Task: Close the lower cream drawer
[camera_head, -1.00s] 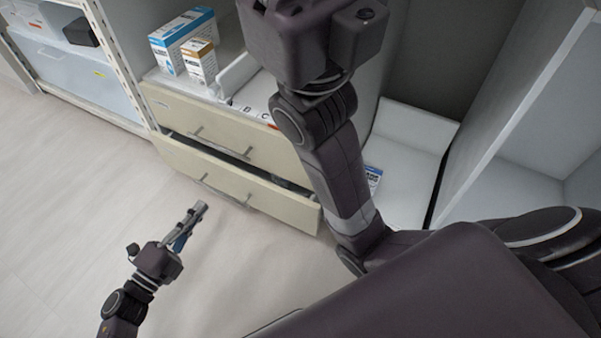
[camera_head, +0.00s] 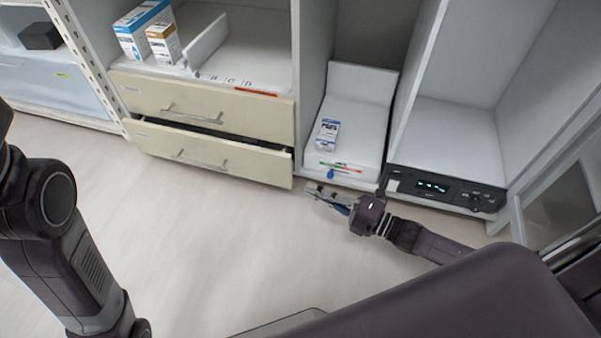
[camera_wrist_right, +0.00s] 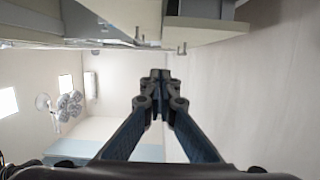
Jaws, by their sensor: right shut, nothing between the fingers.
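The lower cream drawer (camera_head: 210,160) is the bottom one of two in the cabinet. It stands out a little, with a dark gap along its top edge. Its bar handle (camera_head: 198,162) is on the front. The upper cream drawer (camera_head: 200,105) looks shut. My right gripper (camera_head: 314,191) is low, just right of the lower drawer's right end and apart from it. In the right wrist view its fingertips (camera_wrist_right: 160,76) are together and empty; a drawer edge (camera_wrist_right: 205,32) shows beyond them. My left arm is at the left edge of the head view; its gripper is out of frame.
Boxes (camera_head: 143,30) and a white divider (camera_head: 206,44) stand on the shelf above the drawers. A white bay with a small box (camera_head: 327,134) and a black device with a display (camera_head: 445,188) are to the right. The floor (camera_head: 230,240) before the drawers is clear.

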